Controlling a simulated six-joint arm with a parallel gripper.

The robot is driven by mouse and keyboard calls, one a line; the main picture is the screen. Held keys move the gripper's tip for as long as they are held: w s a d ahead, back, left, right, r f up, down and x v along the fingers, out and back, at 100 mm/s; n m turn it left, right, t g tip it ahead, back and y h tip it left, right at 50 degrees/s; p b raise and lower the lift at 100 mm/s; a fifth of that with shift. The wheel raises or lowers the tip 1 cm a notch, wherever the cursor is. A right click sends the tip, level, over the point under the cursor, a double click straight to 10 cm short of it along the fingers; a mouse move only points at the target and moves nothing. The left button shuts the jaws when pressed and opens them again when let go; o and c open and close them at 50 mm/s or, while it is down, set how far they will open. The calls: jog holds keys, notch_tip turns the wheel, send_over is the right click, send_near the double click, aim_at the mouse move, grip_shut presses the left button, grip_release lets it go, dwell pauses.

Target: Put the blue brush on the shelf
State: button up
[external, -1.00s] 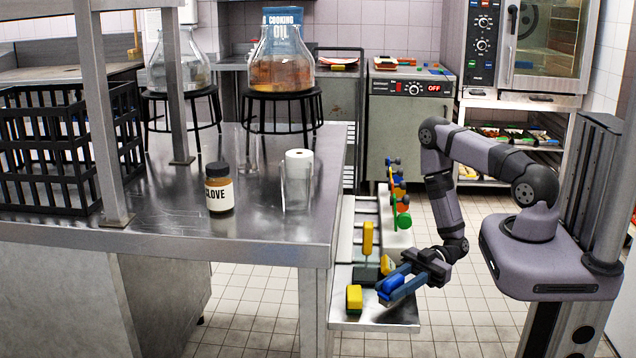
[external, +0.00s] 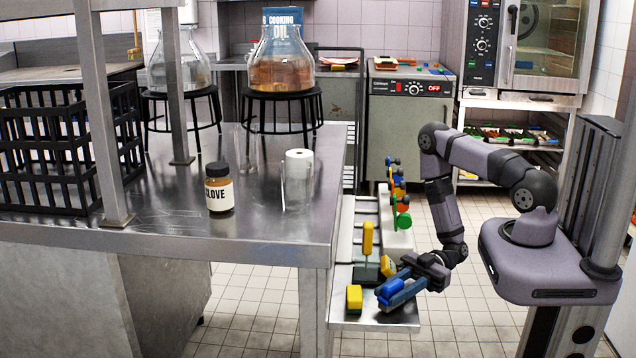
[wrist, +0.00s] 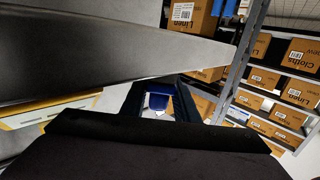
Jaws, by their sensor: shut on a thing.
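The blue brush (external: 389,290) shows as a bright blue block between the fingers of my gripper (external: 397,289) in the external view, low over the front end of a metal ledge (external: 375,322) beside the steel table. In the wrist view the blue brush (wrist: 158,91) sits between the dark fingers of my gripper (wrist: 158,103), with a pale part below its blue top. My gripper is shut on it. I cannot tell whether the brush touches the ledge. A shelf rack (wrist: 243,75) with boxes stands at the right in the wrist view.
A yellow block (external: 354,298) is just left of the brush. A yellow upright-handled item (external: 368,240) and another yellow item (external: 388,266) stand behind it. The steel table (external: 250,238) rises at the left, with a clove jar (external: 219,190) and a paper roll (external: 299,180).

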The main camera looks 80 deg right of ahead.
jog(key=shift+f, duration=0.4)
jog(key=o, duration=1.3)
jog(key=shift+c, duration=0.2)
jog(key=shift+d, duration=0.15)
jog(key=shift+b+v, duration=0.5)
jog(key=shift+v, duration=3.05)
jog(key=shift+r, duration=0.15)
